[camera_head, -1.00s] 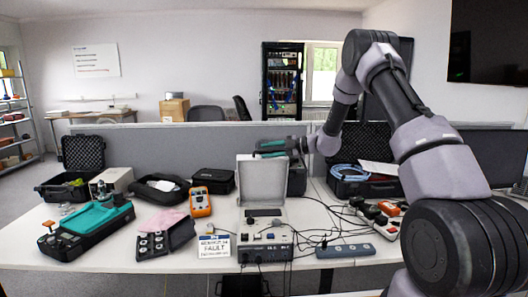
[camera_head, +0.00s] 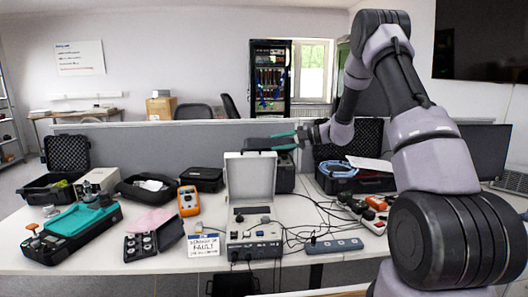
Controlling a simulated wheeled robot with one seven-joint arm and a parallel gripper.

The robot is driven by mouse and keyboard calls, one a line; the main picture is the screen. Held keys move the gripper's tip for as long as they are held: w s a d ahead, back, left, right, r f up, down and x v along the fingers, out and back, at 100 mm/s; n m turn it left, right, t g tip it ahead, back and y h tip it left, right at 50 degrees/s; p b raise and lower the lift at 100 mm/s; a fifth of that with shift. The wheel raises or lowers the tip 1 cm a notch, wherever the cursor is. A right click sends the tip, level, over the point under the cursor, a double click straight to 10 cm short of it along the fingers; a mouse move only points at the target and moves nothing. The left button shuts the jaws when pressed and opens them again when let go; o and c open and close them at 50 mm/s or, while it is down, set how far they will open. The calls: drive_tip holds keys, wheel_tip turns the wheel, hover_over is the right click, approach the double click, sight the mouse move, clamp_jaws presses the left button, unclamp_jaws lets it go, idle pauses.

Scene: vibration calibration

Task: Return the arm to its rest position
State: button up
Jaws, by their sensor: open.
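My gripper (camera_head: 272,142) is at the end of my arm, above and behind the open lid of the grey calibration case (camera_head: 250,177). It points left and is seen from the side, with teal on its fingers. Nothing shows between its fingers, and it is open. My arm rises from the lower right, bends at the top, and comes down to the gripper. The case's control panel (camera_head: 254,232) faces front, apart from the gripper.
A grey partition (camera_head: 140,138) stands behind. The space above the table's left is clear.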

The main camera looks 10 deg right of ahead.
drive_tip(key=s+r+n+g+h, duration=0.1)
drive_tip(key=s+r+n+h, duration=0.2)
drive_tip(key=s+r+n, duration=0.65)
drive_tip(key=s+r+n+g+h, duration=0.1)
drive_tip(key=s+r+n+h, duration=0.35)
drive_tip(key=s+n, duration=0.75)
drive_tip(key=s+d+r+n+t+h, duration=0.2)
drive_tip(key=s+d+n, duration=0.2)
drive_tip(key=s+n, duration=0.5)
drive_tip(key=s+d+r+n+t+h, duration=0.2)
drive_tip(key=s+d+n, duration=0.3)
drive_tip(key=s+n, duration=0.4)
drive_tip(key=shift+s+d+r+n+t+h, duration=0.15)
drive_tip(key=shift+d+n+t+h, duration=0.25)
drive_tip(key=shift+n, duration=0.45)
